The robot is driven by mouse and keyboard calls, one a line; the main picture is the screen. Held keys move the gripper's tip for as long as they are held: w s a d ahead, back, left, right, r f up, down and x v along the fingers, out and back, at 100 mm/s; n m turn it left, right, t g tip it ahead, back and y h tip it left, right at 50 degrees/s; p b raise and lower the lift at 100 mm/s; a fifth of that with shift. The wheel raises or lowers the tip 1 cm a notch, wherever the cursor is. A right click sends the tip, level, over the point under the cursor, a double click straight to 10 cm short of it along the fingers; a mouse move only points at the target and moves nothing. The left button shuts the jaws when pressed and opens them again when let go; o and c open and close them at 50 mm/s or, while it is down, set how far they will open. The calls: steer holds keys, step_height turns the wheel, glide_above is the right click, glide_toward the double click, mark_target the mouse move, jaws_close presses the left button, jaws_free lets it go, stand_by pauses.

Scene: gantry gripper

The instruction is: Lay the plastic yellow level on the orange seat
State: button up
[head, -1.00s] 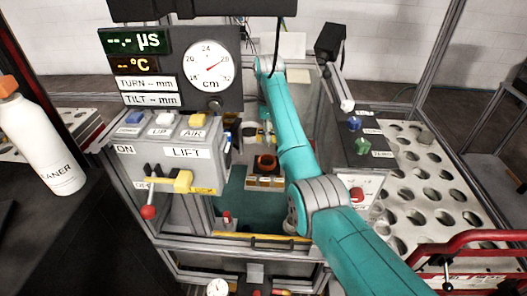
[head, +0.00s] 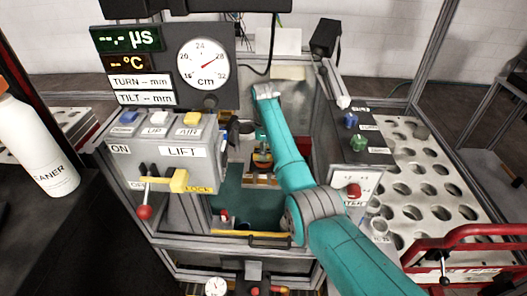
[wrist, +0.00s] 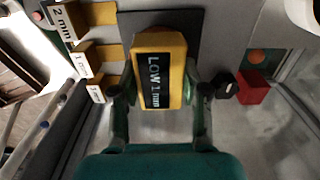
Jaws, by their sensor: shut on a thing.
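My gripper (wrist: 160,88) is shut on a yellow block with a black plate reading "LOW 1 mm", which I take for the yellow level (wrist: 160,45). The fingers press on its left and right sides, and it fills the middle of the wrist view. In the head view my arm hides the gripper and most of what it holds.
A grey LIFT control box (head: 185,152) with switches and a red-knobbed lever stands left of the bay. A button panel (head: 358,150) and a perforated plate (head: 405,188) lie right. In the wrist view, labelled steps (wrist: 85,55) stand left and a red block (wrist: 252,88) right.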

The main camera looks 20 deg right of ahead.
steer(key=o, duration=1.2)
steer(key=shift+f, duration=0.1)
steer(key=shift+o, duration=0.2)
step_height(320, 180, up, 12)
